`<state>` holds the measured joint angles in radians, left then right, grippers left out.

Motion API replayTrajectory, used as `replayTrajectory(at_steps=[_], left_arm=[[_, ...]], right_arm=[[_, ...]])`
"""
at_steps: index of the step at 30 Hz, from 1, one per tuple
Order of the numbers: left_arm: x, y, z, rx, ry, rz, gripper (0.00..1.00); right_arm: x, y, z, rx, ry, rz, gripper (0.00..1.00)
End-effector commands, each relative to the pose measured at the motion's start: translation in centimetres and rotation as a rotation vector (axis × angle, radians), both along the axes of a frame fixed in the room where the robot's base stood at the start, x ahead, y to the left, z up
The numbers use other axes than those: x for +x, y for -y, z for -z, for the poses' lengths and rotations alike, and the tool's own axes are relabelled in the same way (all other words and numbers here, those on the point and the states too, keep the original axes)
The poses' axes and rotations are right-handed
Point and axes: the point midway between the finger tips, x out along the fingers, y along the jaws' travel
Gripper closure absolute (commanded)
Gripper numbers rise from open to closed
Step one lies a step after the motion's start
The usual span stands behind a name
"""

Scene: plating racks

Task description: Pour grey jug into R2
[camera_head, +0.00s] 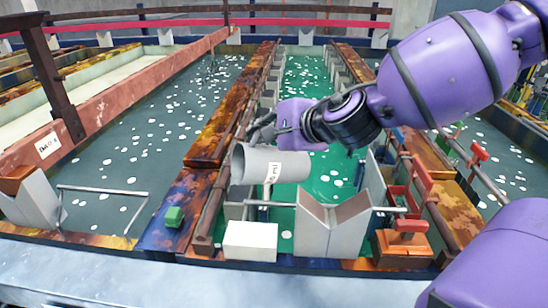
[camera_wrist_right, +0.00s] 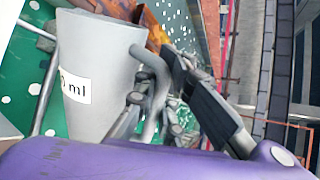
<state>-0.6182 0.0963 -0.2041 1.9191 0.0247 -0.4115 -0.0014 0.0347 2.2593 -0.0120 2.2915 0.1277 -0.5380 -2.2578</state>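The grey jug (camera_head: 275,165) carries a white label ending in "ml". In the head view it lies tilted on its side, its open mouth facing left, above the green bath (camera_head: 330,180). My right gripper (camera_head: 265,132) is at the jug's handle, just behind and above its body. In the right wrist view the jug (camera_wrist_right: 98,70) fills the left side and its handle (camera_wrist_right: 155,85) passes between the dark fingers, which look closed around it. No label reading R2 shows, so I cannot tell which bath that is. My left gripper is not in view.
A white block (camera_head: 250,241) and a grey V-shaped holder (camera_head: 333,222) stand at the near edge. A small green cube (camera_head: 174,216) sits on the rusty divider to the left. Red clamps (camera_head: 415,185) stand at right. A grey-green bath (camera_head: 120,155) lies left.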

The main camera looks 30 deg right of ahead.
Motion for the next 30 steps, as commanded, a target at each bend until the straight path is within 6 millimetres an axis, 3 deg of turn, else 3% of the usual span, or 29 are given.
replayTrajectory(at_steps=[30], left_arm=[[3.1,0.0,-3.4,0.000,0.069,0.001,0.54]], right_arm=[[-0.5,2.8,-1.8,0.271,0.060,0.001,1.00]])
